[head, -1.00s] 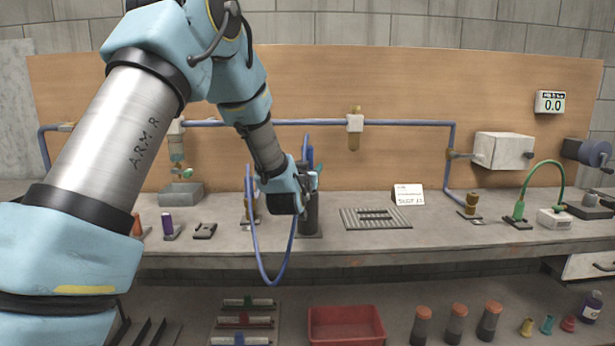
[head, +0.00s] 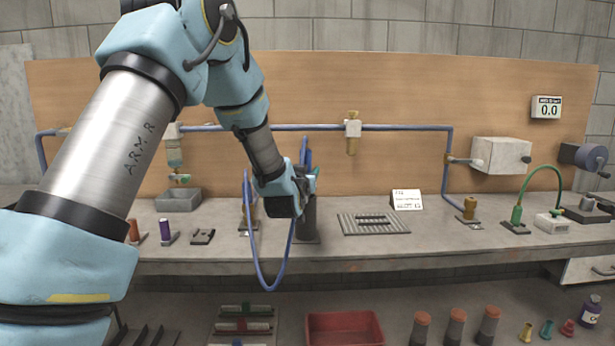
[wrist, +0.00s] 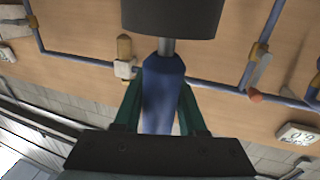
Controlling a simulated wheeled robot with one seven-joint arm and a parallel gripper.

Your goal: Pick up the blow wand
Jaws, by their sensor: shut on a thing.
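The blow wand is a blue handle with a grey rod at one end. In the wrist view the wand (wrist: 163,95) lies between the two green fingers of my gripper (wrist: 161,108), which are shut on it. The grey rod runs to a dark cylindrical holder (wrist: 172,14); its far end is hidden there. My wrist hides part of the handle.
A blue hose (head: 268,289) hangs in a loop over the bench front (head: 190,253). A blue pipe (head: 400,128) crosses the back panel. The air above the plate is clear.

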